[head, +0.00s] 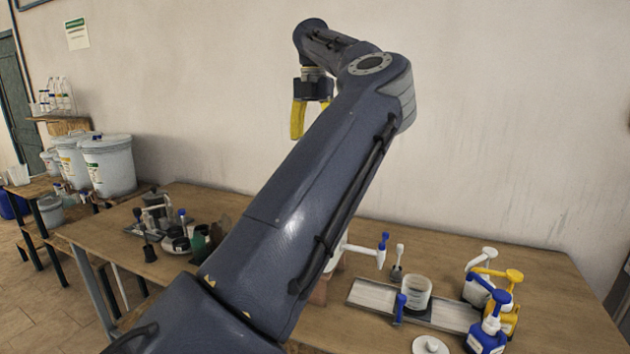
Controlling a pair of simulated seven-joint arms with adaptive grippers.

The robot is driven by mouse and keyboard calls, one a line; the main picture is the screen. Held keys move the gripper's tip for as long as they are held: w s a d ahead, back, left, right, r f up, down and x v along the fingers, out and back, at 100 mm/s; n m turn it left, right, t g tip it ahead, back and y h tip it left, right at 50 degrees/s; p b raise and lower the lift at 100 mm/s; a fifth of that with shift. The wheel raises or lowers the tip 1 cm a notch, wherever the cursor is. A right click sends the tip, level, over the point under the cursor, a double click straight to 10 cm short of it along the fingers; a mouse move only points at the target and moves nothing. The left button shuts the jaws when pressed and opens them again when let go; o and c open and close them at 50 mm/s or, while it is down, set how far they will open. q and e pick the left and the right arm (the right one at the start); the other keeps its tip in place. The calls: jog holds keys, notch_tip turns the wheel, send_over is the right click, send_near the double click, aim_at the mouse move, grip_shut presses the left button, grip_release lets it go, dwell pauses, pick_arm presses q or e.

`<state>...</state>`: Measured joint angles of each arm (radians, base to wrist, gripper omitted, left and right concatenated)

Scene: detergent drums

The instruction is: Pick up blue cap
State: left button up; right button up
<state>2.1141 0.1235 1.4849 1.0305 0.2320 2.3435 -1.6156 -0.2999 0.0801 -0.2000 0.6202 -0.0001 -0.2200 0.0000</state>
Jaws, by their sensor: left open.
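Several blue parts show on the table, and I cannot tell which one is the blue cap. A small upright blue piece (400,307) stands in front of a clear jar. A blue-topped piece (383,245) with a white stem is partly behind my arm. A blue pump bottle (488,332) stands at the front right. My left gripper (312,117) hangs high in front of the wall, open, with yellow fingers, well away from these things. My arm hides part of one finger. My right gripper is not in view.
A clear jar (416,294) stands on a long pale tray (372,294). Yellow (508,292) and white (482,265) pump bottles stand at the right. Small tools and bottles crowd the table's left part. White drums (110,165) stand at the far left. My arm hides the table's middle.

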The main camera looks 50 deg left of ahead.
pick_arm(q)
notch_tip(320, 180, down, 6)
jog(key=shift+f, duration=0.25)
jog(key=shift+d+f, duration=0.15)
jog(key=shift+f, duration=1.15)
jog(key=shift+d+f, duration=0.1)
jog(key=shift+f, duration=1.2)
jog(key=c, duration=1)
